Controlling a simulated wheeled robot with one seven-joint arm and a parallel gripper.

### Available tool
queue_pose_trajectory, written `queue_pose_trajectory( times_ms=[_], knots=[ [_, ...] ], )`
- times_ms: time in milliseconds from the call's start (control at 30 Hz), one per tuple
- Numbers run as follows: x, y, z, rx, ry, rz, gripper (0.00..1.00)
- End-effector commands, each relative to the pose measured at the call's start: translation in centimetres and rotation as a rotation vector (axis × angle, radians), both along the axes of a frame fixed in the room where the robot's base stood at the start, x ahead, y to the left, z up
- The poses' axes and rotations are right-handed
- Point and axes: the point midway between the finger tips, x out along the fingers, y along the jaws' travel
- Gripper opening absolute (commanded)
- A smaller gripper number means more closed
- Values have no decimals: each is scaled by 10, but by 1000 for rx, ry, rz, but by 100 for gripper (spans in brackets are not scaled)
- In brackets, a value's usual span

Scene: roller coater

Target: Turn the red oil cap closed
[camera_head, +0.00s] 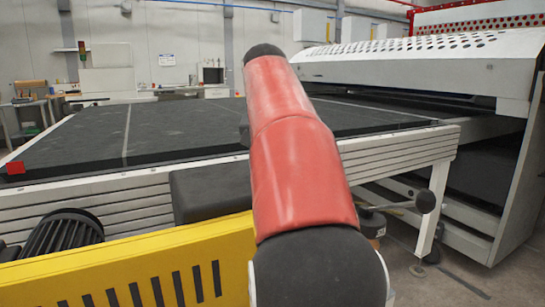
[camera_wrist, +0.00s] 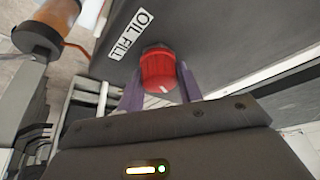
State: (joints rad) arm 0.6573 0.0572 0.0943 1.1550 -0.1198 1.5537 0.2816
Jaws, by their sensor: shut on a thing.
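The red oil cap (camera_wrist: 158,70) is a ribbed round knob with a white mark near its lower edge. It sits on a dark grey box face (camera_wrist: 215,40) beside an "OIL FILL" label (camera_wrist: 128,35) in the wrist view. My gripper (camera_wrist: 160,85) has its purple fingers on both sides of the cap, shut on it. In the head view my red arm link (camera_head: 295,150) reaches forward over the machine's side, and the cap and gripper do not show there.
A yellow guard (camera_head: 150,265) with slots stands in front, beside a black motor (camera_head: 62,235). The long dark conveyor bed (camera_head: 200,130) lies behind. A white perforated hood (camera_head: 430,65) is at right. An orange-and-black cylinder (camera_wrist: 45,30) is at the wrist view's upper left.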

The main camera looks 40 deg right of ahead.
Motion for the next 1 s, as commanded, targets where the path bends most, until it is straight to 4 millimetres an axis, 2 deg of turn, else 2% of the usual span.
queue_pose_trajectory(
  times_ms=[1000],
  knots=[
    [2, 0, 0, -2, -2, -950, 13]
  ],
)
